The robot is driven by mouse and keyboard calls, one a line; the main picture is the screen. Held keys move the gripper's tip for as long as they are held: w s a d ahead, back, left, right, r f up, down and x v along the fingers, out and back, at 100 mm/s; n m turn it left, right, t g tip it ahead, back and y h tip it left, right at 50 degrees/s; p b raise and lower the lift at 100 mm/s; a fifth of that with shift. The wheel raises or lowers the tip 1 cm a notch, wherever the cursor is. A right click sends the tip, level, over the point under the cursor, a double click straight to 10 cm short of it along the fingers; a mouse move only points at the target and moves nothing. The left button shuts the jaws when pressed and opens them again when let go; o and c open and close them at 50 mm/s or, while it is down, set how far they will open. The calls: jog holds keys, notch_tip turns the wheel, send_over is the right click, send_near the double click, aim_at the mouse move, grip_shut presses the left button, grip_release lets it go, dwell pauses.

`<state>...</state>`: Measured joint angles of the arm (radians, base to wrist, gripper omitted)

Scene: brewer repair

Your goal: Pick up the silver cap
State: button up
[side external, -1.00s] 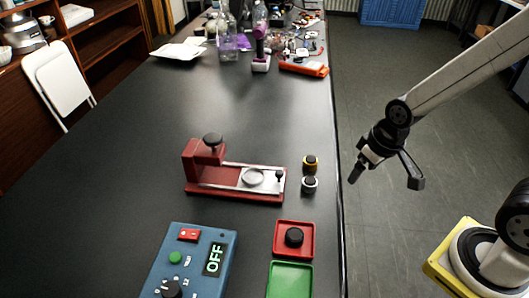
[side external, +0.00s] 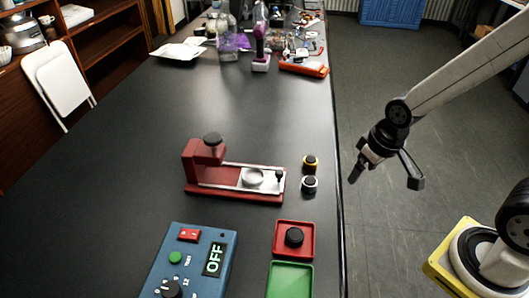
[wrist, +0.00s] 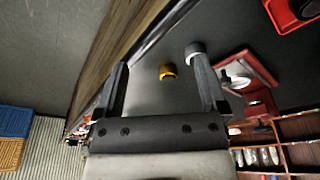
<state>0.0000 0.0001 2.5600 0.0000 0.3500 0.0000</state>
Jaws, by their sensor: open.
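The silver cap (side external: 309,185), a small dark knob with a silver ring, stands near the table's right edge. In the wrist view the silver cap (wrist: 194,48) shows at the tip of the right finger, which hides part of it. A similar yellow-ringed cap (side external: 310,164) stands just behind it; the yellow cap (wrist: 168,72) shows between the fingers in the wrist view. My gripper (side external: 385,179) is open and empty, off the table's right edge, to the right of both caps and apart from them. My gripper (wrist: 161,66) also shows spread in the wrist view.
A red fixture (side external: 225,192) with a metal plate stands left of the caps. A red tray (side external: 280,252) holding a black knob, a green tray (side external: 290,280) and a blue control box reading OFF (side external: 225,240) are in front. Bottles and clutter fill the far end.

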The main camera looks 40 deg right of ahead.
dwell(0.3)
jog(key=shift+o, duration=0.4)
jog(key=n+g, duration=0.2)
jog(key=n, duration=0.9)
send_over(310, 180)
jog(key=shift+s+d+f, duration=0.1)
jog(key=shift+s+d, duration=0.2)
jog(key=shift+s, duration=0.1)
jog(key=shift+w+a+n+g, duration=0.3)
jog(key=shift+w+n, duration=0.1)
jog(key=shift+n, duration=0.4)
jog(key=shift+f, duration=0.15)
jog(key=shift+f, duration=1.25)
